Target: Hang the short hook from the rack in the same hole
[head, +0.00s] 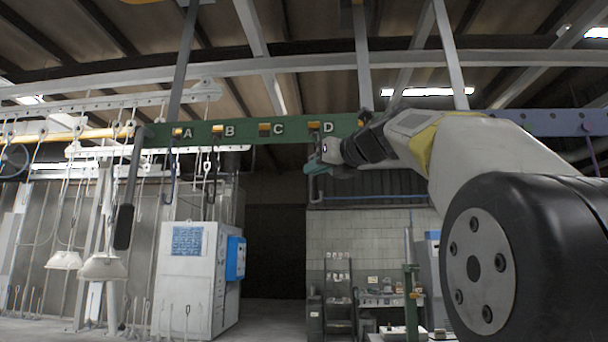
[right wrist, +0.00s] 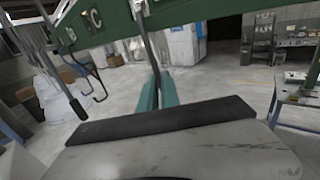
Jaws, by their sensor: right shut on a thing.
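The green rack beam (head: 245,132) runs across the head view, with yellow-marked holes beside the letters A, B, C and D. My right gripper (head: 318,163), with teal fingers, is just below hole D (head: 313,125). It is shut on a thin grey hook (head: 315,190), whose curved lower end shows below the fingers. In the right wrist view the hook's shank (right wrist: 149,50) rises from between the teal fingers (right wrist: 158,95) in front of the green beam. I cannot tell whether its top sits in the hole. Another hook (head: 171,185) hangs below A. My left gripper is out of view.
A dark rod with a black grip (head: 124,225) hangs at the rack's left end. Lamp-like white hoods (head: 103,268) hang further left. A white cabinet (head: 185,285) stands behind on the floor. A workbench (head: 385,300) stands at the back right.

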